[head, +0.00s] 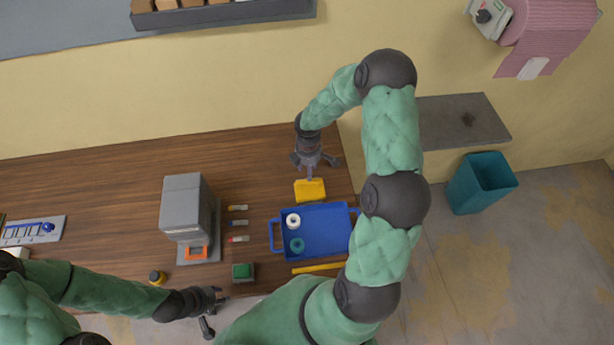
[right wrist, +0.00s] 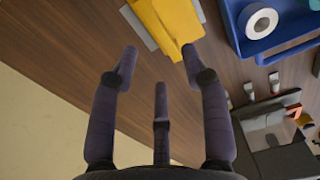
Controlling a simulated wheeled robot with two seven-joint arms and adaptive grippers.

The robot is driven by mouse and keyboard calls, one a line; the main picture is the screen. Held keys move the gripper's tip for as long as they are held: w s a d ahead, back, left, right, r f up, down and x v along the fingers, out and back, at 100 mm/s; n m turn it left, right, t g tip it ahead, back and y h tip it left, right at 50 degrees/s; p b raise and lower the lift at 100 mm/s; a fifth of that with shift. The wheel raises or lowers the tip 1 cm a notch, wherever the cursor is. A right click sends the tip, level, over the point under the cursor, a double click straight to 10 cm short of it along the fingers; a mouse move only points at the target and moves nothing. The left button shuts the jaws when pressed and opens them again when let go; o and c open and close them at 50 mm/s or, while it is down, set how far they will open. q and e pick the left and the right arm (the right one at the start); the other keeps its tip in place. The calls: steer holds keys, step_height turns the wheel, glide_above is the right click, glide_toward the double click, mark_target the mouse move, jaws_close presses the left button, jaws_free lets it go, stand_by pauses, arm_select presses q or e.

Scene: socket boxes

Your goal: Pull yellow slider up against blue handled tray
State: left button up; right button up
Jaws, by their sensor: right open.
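The yellow slider (head: 310,190) is a yellow block on the wooden table, just behind the blue handled tray (head: 340,242); a narrow gap seems to lie between them. In the right wrist view the slider (right wrist: 168,25) shows a grey piece along its side, and the tray (right wrist: 283,42) is at upper right. My right gripper (head: 315,163) is open and empty, on the slider's far side from the tray. Its spread fingers (right wrist: 158,68) point at the slider; contact cannot be told. My left gripper (head: 213,310) is open and empty at the table's front edge.
The tray holds a white roll (head: 293,221) and a teal ring (head: 297,245). A yellow bar (head: 318,268) lies in front of it. A grey machine (head: 187,208), small coloured pieces and a green block (head: 243,271) stand left. The wall is close behind my right gripper.

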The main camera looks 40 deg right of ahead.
glide_above(310, 188)
steer(key=w, duration=0.1)
step_height(310, 188, down, 6)
steer(key=shift+w+f, duration=0.1)
steer(key=shift+w, duration=0.05)
jaws_close()
